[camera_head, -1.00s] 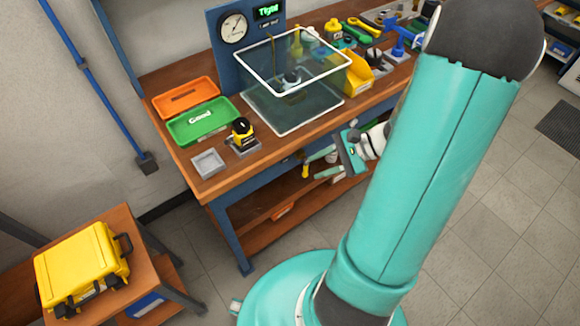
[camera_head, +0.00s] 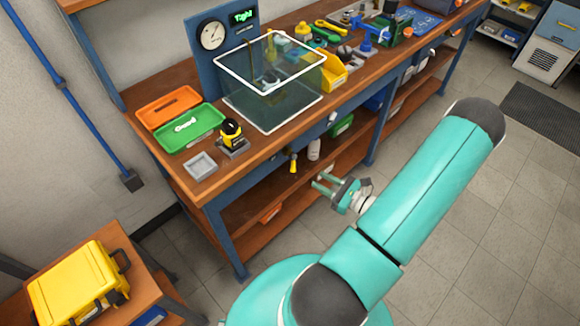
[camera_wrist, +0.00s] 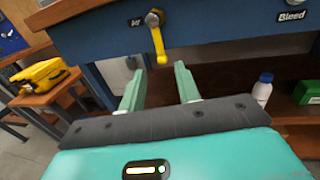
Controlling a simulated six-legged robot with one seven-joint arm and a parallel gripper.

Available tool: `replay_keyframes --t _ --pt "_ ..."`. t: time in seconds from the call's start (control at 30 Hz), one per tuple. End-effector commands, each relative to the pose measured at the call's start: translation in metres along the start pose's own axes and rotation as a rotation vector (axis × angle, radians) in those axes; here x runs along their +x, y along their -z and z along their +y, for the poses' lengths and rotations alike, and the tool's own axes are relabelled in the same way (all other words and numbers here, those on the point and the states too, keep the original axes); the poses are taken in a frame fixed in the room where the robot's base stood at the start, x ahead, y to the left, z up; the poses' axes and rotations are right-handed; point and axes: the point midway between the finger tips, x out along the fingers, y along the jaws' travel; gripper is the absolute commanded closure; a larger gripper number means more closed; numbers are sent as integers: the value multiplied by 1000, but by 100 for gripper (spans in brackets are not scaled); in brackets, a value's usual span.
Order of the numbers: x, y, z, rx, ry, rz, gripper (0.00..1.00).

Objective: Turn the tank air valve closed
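The tank air valve (camera_wrist: 157,40) has a yellow lever on a round metal hub on the bench's blue front rail. Its lever hangs down, tilted slightly to the right, beside a small label too blurred to read surely. In the head view the yellow lever (camera_head: 293,162) shows below the bench top. My gripper (camera_wrist: 158,78) is open and empty, its two green fingers apart below and in front of the lever, which lies roughly between them in the picture. In the head view my gripper (camera_head: 320,182) points left towards the bench, apart from the lever.
A "Bleed" label (camera_wrist: 292,16) is further right on the rail. A white bottle (camera_wrist: 263,87) stands on the lower shelf. On the bench are a clear tank (camera_head: 270,85), a gauge panel (camera_head: 220,40), a green tray (camera_head: 190,127) and tools. A yellow case (camera_head: 80,285) sits left.

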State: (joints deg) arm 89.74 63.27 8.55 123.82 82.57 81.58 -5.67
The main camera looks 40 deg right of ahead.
Motion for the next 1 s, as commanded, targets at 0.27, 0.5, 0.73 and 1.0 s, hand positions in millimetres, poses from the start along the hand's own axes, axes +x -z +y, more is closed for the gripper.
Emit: replay_keyframes --t 0.27,0.5,0.73,1.0 --pt "56 0 1 0 -7 -1 67" --pt "100 0 3 -2 -9 0 67" --pt "118 0 5 -1 -8 1 67" --pt "118 0 5 -1 -8 1 73"
